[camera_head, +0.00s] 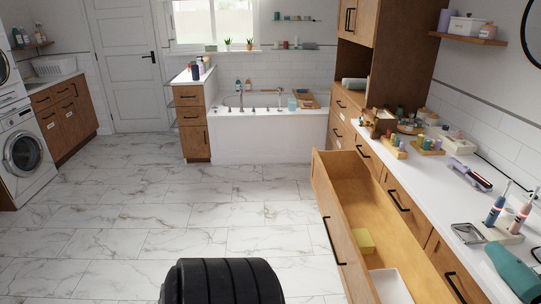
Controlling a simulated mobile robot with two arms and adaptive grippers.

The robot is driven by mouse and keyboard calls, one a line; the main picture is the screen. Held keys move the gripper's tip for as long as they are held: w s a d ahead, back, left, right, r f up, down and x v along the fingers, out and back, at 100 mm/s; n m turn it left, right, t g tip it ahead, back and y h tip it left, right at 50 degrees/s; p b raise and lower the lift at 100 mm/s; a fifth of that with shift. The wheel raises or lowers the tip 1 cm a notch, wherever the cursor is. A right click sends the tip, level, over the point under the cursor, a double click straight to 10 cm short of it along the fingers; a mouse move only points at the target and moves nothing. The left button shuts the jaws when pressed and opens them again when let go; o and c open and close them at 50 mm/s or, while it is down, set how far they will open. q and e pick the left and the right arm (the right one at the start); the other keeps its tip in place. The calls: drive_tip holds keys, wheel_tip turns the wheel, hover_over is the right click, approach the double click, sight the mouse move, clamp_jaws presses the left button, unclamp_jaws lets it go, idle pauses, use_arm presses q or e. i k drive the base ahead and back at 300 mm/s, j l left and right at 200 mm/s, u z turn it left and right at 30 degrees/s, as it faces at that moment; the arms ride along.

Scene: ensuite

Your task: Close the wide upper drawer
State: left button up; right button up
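The wide upper drawer (324,198) stands pulled far out from the wooden vanity at the right, reaching over the floor. Its front panel faces left and carries a long black handle (333,241). The drawer's near end is cut off by the bottom of the picture. Neither my left nor my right gripper shows in this view.
The white countertop (440,200) above holds bottles, a hair tool, electric toothbrushes and a teal item near its edge. Other vanity drawers (398,194) look shut. A bathtub (265,135) stands at the back.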

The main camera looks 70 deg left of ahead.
sight(348, 197)
drive_tip(key=i+j+u, duration=0.15)
drive_tip(key=j+u, duration=0.2)
drive_tip(key=u, duration=0.15)
drive_tip(key=i+j+u, duration=0.25)
drive_tip(key=u, duration=0.2)
drive_tip(key=i+j+u, duration=0.25)
drive_tip(key=u, duration=0.25)
drive_tip(key=i+j, duration=0.4)
drive_tip(key=i, duration=0.25)
drive_tip(key=u, duration=0.05)
